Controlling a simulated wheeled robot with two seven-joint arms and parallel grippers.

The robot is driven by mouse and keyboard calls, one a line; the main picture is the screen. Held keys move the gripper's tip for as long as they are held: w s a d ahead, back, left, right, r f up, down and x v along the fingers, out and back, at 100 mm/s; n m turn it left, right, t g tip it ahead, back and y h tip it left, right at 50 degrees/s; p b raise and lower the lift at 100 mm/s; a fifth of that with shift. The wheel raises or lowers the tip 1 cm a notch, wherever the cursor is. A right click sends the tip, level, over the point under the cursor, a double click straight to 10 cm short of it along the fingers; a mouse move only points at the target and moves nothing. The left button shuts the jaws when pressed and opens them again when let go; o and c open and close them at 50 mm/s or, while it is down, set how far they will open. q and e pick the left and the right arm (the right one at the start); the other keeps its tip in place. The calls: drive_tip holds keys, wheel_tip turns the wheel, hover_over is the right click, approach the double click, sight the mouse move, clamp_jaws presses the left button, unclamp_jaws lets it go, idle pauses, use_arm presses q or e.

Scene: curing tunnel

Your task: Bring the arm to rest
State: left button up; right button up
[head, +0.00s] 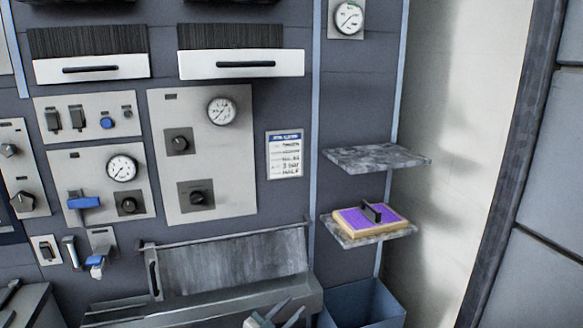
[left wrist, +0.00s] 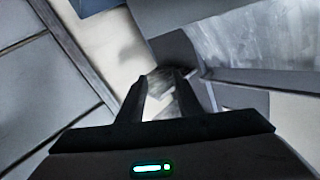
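My left gripper (head: 275,313) shows at the bottom edge of the head view, in front of the grey trough; most of its arm is out of frame. In the left wrist view its two dark fingers (left wrist: 161,85) stand apart with nothing between them. The gripper is open and empty, and appears clear of the panel. My right gripper is in neither view.
A grey trough with a tilted metal lid (head: 235,265) juts out below the panel. A blue bin (head: 365,305) stands to its right. Above are an empty shelf (head: 375,158) and a lower shelf (head: 375,238) bearing a purple-topped block (head: 352,221). Knobs and levers line the left.

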use_arm(q)
drive_tip(key=s+a+f+n+g+y, duration=0.25)
drive_tip(key=s+a+f, duration=0.25)
drive_tip(key=s+f, duration=0.55)
drive_tip(key=s+a+f+n+g+y, duration=0.1)
drive_tip(key=s+a+f+y, duration=0.2)
drive_tip(key=s+a+f, duration=0.75)
drive_tip(key=s+d+f+n+g+y, duration=0.15)
drive_tip(key=s+f, duration=0.45)
drive_tip(key=f, duration=1)
drive_tip(key=s+a+f+n+g+y, duration=0.1)
drive_tip(key=s+a+f+g, duration=0.2)
drive_tip(key=s, duration=1.3)
drive_tip(key=s+a+f+n+g+y+b, duration=0.1)
drive_tip(key=s+a+f, duration=0.3)
drive_tip(key=s, duration=1.2)
drive_tip(key=s+a+f+n+g+y, duration=0.1)
drive_tip(key=s+a+f+g, duration=0.3)
drive_tip(key=s+f, duration=0.5)
drive_tip(key=s+y, duration=0.1)
drive_tip(key=s, duration=0.6)
drive_tip(key=shift+s+a+f+g, duration=0.15)
drive_tip(key=shift+a+f+g, duration=0.05)
drive_tip(key=shift+a+g, duration=0.1)
drive_tip(key=shift+d, duration=0.1)
